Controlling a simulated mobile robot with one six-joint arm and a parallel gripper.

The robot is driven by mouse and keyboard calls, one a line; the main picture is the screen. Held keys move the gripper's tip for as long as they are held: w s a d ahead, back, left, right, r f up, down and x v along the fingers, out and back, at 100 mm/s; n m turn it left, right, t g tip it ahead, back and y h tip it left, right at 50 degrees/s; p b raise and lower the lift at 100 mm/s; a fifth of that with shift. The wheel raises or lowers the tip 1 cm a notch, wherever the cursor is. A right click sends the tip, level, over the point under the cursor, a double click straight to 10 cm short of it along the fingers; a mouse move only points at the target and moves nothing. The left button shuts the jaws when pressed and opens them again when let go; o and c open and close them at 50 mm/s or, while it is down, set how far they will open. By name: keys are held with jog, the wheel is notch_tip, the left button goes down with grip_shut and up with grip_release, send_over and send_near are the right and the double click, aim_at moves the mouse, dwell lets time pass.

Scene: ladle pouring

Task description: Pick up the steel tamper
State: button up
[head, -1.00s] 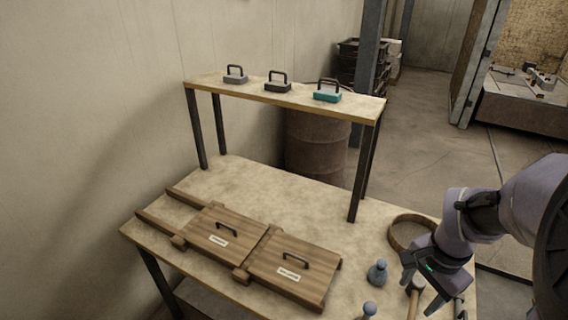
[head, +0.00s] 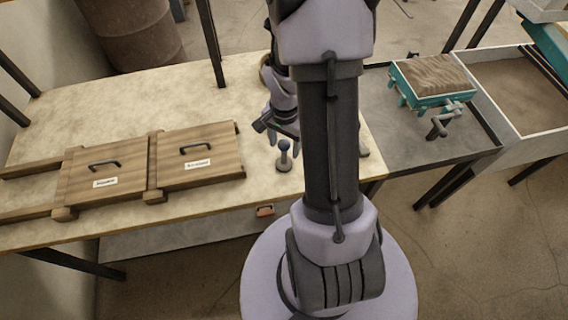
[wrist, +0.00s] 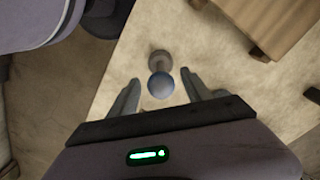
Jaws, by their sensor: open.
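A small upright tool with a blue-grey round knob and a paler round foot, which looks like the steel tamper (head: 284,158), stands on the pale tabletop to the right of the wooden boxes. In the wrist view its knob (wrist: 161,86) lies between the fingers, with the foot showing beyond it. My gripper (head: 276,137) is open, pointing down beside and above the tool in the head view. In the wrist view my gripper (wrist: 160,78) has empty space on both sides of the knob; I see no contact. My arm hides part of the table.
Two labelled wooden boxes with handles, the left one (head: 105,170) and the right one (head: 200,165), lie left of the tamper. A teal sand-filled box (head: 432,78) stands on the grey table at right. The table's front edge is near.

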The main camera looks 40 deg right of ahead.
aim_at(284, 155)
notch_tip(284, 155, down, 2)
jog(key=shift+f, duration=0.25)
jog(key=shift+r, duration=0.1)
grip_shut()
